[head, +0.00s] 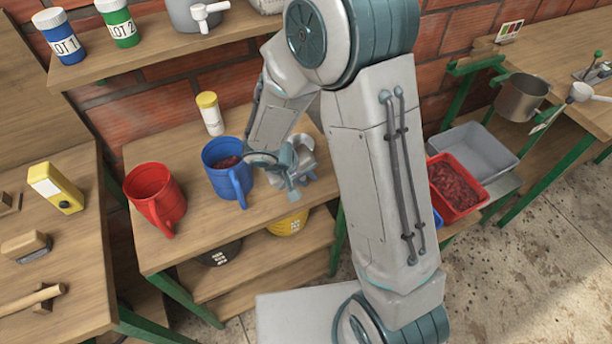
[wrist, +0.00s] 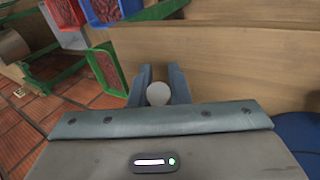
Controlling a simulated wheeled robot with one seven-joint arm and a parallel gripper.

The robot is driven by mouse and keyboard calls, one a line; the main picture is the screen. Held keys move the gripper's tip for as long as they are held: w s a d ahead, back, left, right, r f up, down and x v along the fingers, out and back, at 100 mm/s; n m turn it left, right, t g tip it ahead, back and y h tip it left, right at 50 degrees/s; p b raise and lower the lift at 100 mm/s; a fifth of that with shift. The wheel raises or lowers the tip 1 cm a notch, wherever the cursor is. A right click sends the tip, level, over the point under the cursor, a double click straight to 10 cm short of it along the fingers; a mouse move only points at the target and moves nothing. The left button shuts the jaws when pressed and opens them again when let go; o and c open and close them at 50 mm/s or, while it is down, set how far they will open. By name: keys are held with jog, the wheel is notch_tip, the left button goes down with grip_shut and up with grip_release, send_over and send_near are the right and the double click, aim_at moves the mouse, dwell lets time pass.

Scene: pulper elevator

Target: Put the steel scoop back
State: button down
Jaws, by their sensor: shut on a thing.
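My gripper (head: 301,178) is low over the middle wooden shelf, just right of the blue mug (head: 241,185). In the wrist view its two fingers (wrist: 158,94) are closed on a pale, rounded end of a thing, which I take to be the steel scoop (wrist: 158,94). Only this end shows; the rest is hidden behind the fingers and palm.
A red mug (head: 155,198) and a yellow-capped bottle (head: 210,113) stand on the shelf (head: 205,228). A yellow bowl (head: 287,224) and a black bowl (head: 222,253) are below. A red crate (head: 443,205) and grey bin (head: 490,150) stand at right.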

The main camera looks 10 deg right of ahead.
jog(key=shift+f, duration=0.1)
jog(key=c, duration=1.8)
grip_release()
jog(key=shift+f, duration=0.1)
jog(key=o, duration=0.4)
jog(key=shift+o, duration=0.2)
